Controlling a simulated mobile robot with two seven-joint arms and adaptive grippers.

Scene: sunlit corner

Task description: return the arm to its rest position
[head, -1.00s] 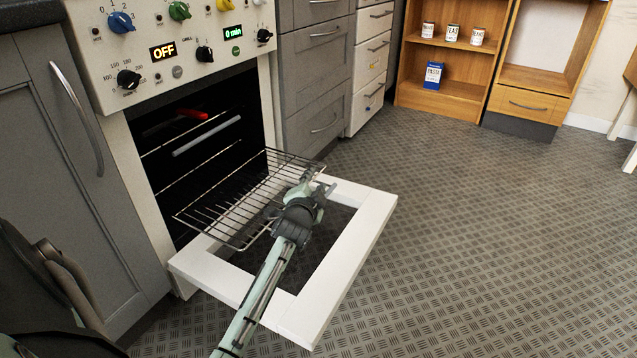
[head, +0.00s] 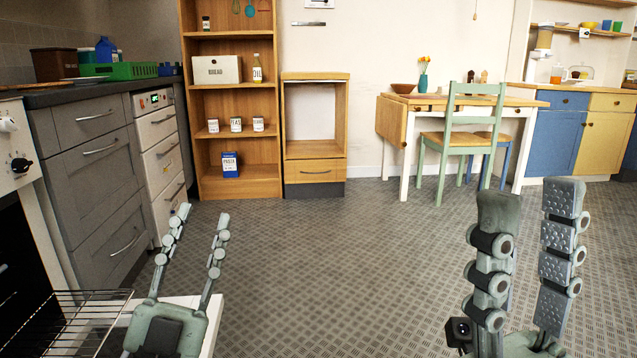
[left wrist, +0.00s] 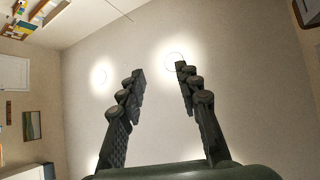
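My left gripper (head: 198,230) points upward at the lower left of the head view, its two fingers apart with nothing between them. In the left wrist view the same gripper (left wrist: 160,72) is open and empty, facing a plain ceiling with bright light spots. My right gripper (head: 530,205) stands upright at the lower right of the head view, its fingers apart and empty. The wire oven rack (head: 70,310) sticks out at the lower left, beside my left gripper. The white open oven door (head: 212,318) shows partly behind my left gripper.
Grey drawers (head: 98,190) and a white drawer unit (head: 162,150) stand at the left. A wooden shelf (head: 190,120) is at the back. A wooden table (head: 400,108) and green chair (head: 446,145) stand at back right. The patterned floor (head: 350,260) between my grippers is clear.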

